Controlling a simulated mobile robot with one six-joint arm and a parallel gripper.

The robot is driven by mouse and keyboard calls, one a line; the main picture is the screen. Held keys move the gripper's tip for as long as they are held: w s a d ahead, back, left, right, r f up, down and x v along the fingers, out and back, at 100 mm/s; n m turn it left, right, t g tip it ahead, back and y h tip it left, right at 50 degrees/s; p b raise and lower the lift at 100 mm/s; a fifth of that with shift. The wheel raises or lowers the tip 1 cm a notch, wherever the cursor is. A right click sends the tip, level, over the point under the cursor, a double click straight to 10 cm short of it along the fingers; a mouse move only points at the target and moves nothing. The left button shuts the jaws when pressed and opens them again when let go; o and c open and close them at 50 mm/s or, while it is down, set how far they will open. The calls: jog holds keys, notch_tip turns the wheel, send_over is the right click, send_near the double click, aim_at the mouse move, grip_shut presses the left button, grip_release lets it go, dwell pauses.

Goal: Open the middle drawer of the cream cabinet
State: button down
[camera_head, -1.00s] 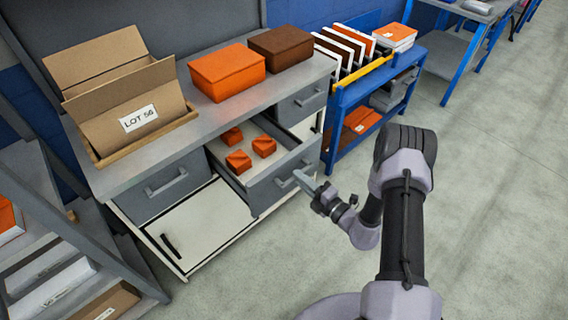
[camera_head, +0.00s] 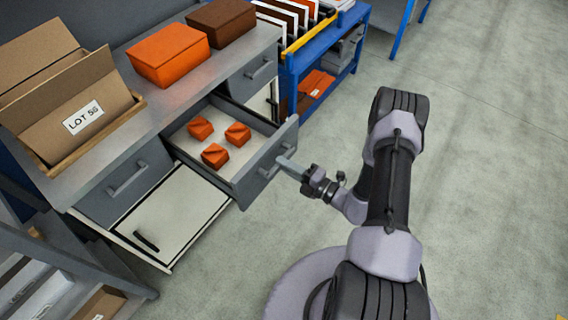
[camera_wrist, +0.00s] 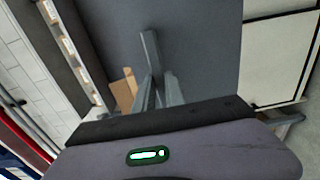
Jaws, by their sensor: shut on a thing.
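The cream cabinet (camera_head: 180,215) has a grey top and a row of grey drawers. Its middle drawer (camera_head: 245,185) is pulled well out, with 3 orange blocks (camera_head: 214,155) inside. My gripper (camera_head: 290,165) is at the bar handle on that drawer's front, shut on it. In the wrist view the handle (camera_wrist: 150,50) runs between my fingers (camera_wrist: 158,92) against the grey drawer front (camera_wrist: 200,45). The part of the handle within the fingers is partly hidden.
The left drawer (camera_head: 110,200) and right drawer (camera_head: 250,75) are shut. A cardboard box (camera_head: 80,115), an orange box (camera_head: 168,55) and a brown box (camera_head: 222,22) stand on top. A blue rack (camera_head: 345,55) stands beyond. The floor at right is clear.

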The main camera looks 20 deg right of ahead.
jog(key=c, duration=1.4)
grip_release()
jog(key=p+v, duration=0.3)
jog(key=v, duration=1.4)
jog(key=shift+d, duration=0.2)
jog(key=shift+s, duration=0.1)
